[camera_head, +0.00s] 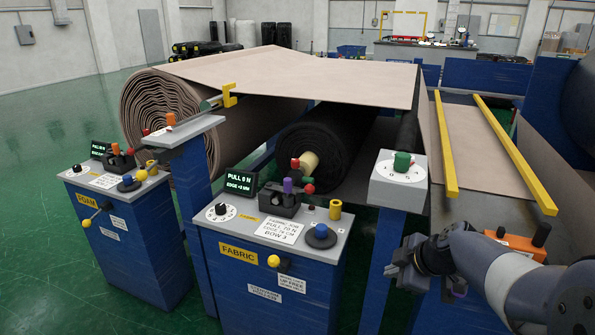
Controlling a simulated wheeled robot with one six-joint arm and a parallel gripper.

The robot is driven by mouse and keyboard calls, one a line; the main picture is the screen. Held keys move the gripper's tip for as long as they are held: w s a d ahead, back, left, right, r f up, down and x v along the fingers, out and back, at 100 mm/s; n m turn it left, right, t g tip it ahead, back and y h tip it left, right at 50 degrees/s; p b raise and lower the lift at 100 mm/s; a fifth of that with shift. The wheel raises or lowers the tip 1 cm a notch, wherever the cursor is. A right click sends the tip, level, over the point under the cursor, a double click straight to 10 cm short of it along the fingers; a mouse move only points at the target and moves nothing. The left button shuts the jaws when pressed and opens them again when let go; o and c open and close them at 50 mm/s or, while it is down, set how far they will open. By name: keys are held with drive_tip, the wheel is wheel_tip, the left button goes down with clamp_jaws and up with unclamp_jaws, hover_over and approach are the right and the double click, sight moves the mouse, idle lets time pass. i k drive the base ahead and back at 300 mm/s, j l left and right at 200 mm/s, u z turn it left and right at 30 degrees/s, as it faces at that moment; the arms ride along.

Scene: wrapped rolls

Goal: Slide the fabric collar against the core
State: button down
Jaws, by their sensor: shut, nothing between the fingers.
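The black fabric roll (335,150) lies behind the FABRIC console (262,262). The pale end of its core (311,160) shows at the roll's near end. No part is labelled as the collar. A black block with a purple knob (288,186) and red knobs (308,189) stands on the console top, in front of the core in the picture. I cannot tell whether one of these parts is the collar or whether it touches the core. My gripper (398,275) is shut and empty at the lower right, right of the console and apart from it.
The FABRIC screen (240,183) reads PULL 0 N, EDGE +2 MM. The FOAM console (128,235) is at left. Yellow rails (445,150) run at right.

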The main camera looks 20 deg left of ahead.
sight(301, 178)
drive_tip(key=i+j, duration=0.15)
drive_tip(key=j, duration=0.25)
drive_tip(key=i+j+z, duration=0.15)
drive_tip(key=j, duration=0.25)
drive_tip(key=i+j, duration=0.15)
drive_tip(key=j, duration=0.3)
drive_tip(key=i+j+z, duration=0.15)
drive_tip(key=j, duration=0.25)
drive_tip(key=i+j, duration=0.1)
drive_tip(key=j, duration=0.35)
drive_tip(key=i+j, duration=0.2)
drive_tip(key=i+j+z, duration=0.15)
drive_tip(key=j, duration=0.3)
